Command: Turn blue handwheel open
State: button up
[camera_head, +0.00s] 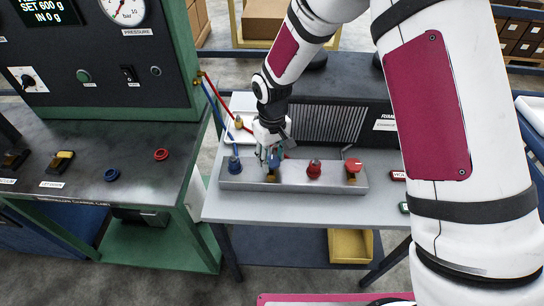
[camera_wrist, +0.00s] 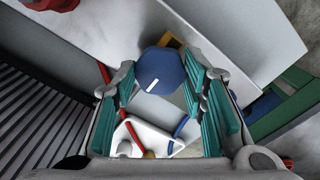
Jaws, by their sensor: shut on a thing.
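The blue handwheel (camera_wrist: 161,72) is a faceted blue knob with a white line mark, seen in the wrist view between the teal finger pads. My gripper (camera_wrist: 165,95) is shut on it, with one pad at each side. In the head view my gripper (camera_head: 270,157) comes down from above onto the grey manifold block (camera_head: 245,183). There my fingers mostly hide the handwheel, and a brass stem (camera_head: 271,178) shows below them. A red handwheel (camera_head: 353,165) stands at the block's right end.
A blue fitting (camera_head: 234,164) with a blue hose is close left of my gripper. A red fitting (camera_head: 314,169) is close right. A dark ribbed unit (camera_head: 330,122) stands behind. A green console (camera_head: 110,70) with a pressure gauge (camera_head: 125,10) stands at the left.

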aim_at(272, 161)
dwell(0.3)
jog(key=o, duration=1.2)
jog(key=shift+c, duration=0.2)
jog(key=shift+r, duration=0.1)
notch_tip(272, 161, up, 12)
